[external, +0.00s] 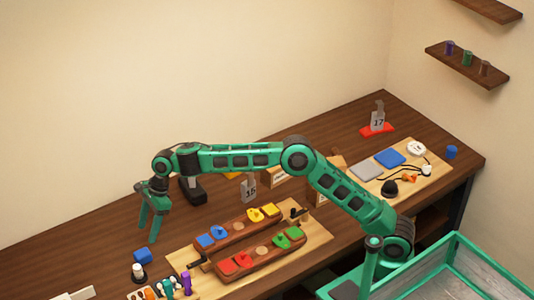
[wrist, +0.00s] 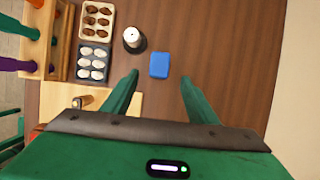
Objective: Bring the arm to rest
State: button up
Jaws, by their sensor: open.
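My gripper (external: 150,222) is at the end of the green arm, which stretches left over the table. It points down above the table's left part. In the wrist view my gripper (wrist: 158,82) has its two fingers wide apart with nothing between the tips. A blue block (external: 143,256) lies on the table below and beyond the fingers; it also shows in the wrist view (wrist: 160,65), apart from both fingers.
A white-topped bottle (external: 138,272) stands near the block. A wooden board (external: 318,236) carries two long brown holders with coloured pieces. A tag marked 15 (external: 249,188) stands behind.

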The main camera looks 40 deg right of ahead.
jog(key=shift+d+r, duration=0.15)
jog(key=shift+r, duration=0.3)
